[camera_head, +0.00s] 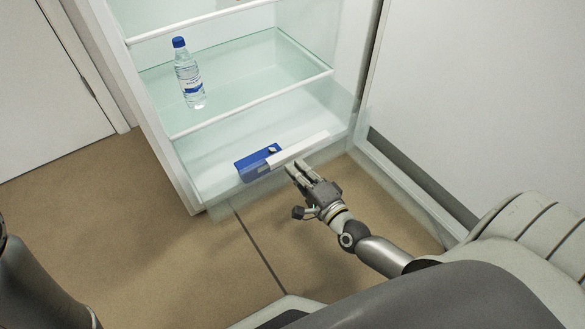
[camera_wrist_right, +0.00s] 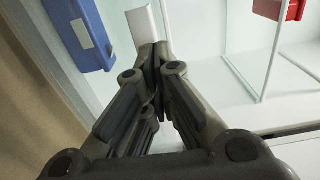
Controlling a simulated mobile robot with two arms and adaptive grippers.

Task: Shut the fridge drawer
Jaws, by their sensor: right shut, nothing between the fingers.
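The fridge drawer (camera_head: 225,180) is the clear bin at the bottom of the open fridge, with a white handle strip (camera_head: 305,146) at its front; it appears to stick out slightly, though how far is hard to tell. The strip also shows in the right wrist view (camera_wrist_right: 143,30), just beyond the fingertips. My right gripper (camera_head: 296,168) is shut and empty, its tips close to the handle; I cannot tell whether they touch. The fingers also show in the wrist view (camera_wrist_right: 155,62). My left gripper is out of view.
A blue box (camera_head: 257,163) lies beside the handle's left end, seemingly inside the drawer. A water bottle (camera_head: 189,75) stands on the glass shelf above. The open fridge door (camera_head: 480,100) is at the right. A red item (camera_wrist_right: 283,9) shows in the wrist view. Brown floor (camera_head: 130,240) lies clear at left.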

